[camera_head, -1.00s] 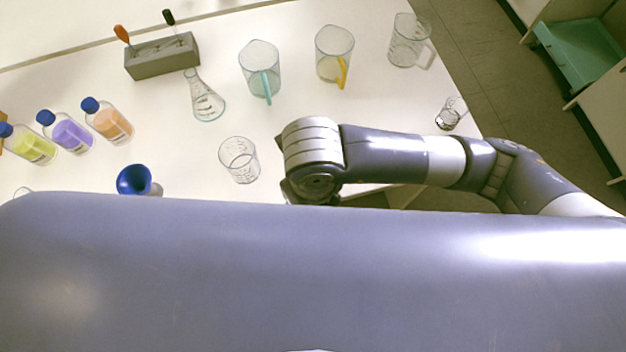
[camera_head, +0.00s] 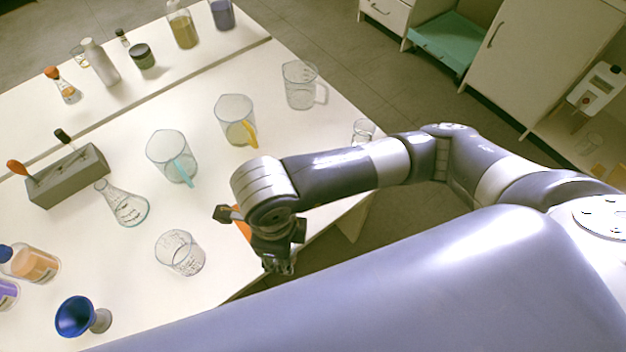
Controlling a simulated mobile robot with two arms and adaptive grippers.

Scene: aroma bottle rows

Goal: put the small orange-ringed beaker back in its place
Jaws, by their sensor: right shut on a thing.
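My right gripper (camera_head: 246,232) is over the near edge of the white table, to the right of a clear beaker. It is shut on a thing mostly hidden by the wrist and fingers. Only an orange patch (camera_head: 240,224) of it shows, which fits the small orange-ringed beaker; its glass cannot be made out. My left gripper is not in view. No empty place for the beaker can be clearly picked out.
A clear beaker (camera_head: 180,253), a conical flask (camera_head: 124,205), a teal-handled jug (camera_head: 172,157), a yellow-handled jug (camera_head: 235,118) and a clear jug (camera_head: 300,86) stand on the table (camera_head: 130,270). A small glass (camera_head: 363,131) stands near its right edge. A blue funnel-shaped piece (camera_head: 76,316) is at lower left.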

